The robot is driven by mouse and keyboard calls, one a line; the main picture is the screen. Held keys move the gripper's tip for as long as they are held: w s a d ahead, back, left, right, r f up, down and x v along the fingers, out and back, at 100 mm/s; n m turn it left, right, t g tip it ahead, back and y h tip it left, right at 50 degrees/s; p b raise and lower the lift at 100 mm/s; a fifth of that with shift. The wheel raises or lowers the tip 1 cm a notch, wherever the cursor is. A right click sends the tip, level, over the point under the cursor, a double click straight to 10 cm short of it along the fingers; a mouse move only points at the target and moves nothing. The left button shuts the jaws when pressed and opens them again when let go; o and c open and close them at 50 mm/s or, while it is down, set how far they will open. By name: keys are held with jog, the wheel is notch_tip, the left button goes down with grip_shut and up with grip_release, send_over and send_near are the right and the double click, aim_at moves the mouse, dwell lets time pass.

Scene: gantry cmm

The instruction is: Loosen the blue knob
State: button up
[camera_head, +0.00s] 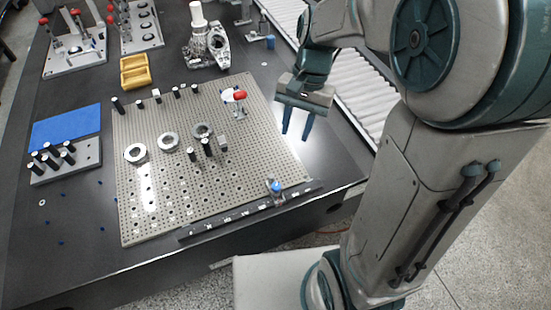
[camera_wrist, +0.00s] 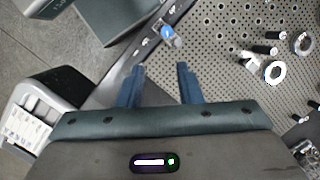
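The blue knob (camera_head: 277,187) sits on a small metal fitting at the front right of the perforated plate, by the dark rail. It also shows in the wrist view (camera_wrist: 167,33), beyond my fingertips. My gripper (camera_head: 298,123) has two blue fingers pointing down, spread apart with nothing between them. It hangs above the right edge of the plate, farther back than the knob and apart from it. In the wrist view my gripper (camera_wrist: 161,68) is open, and the knob lies ahead of the gap between the fingers.
The perforated plate (camera_head: 220,180) carries metal rings (camera_head: 168,141), black pins and a red-knobbed clamp (camera_head: 240,96). The dark rail (camera_head: 250,208) runs along its front edge. A roller conveyor (camera_head: 365,95) lies behind my arm. The dark table's front right corner is bare.

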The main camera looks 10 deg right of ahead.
jog(key=m+g+b, duration=0.1)
jog(key=b, duration=0.1)
send_near(276, 185)
jog(key=b+x, duration=0.1)
jog(key=x, duration=0.6)
jog(key=shift+s+f, duration=0.15)
jog(key=shift+f, duration=0.25)
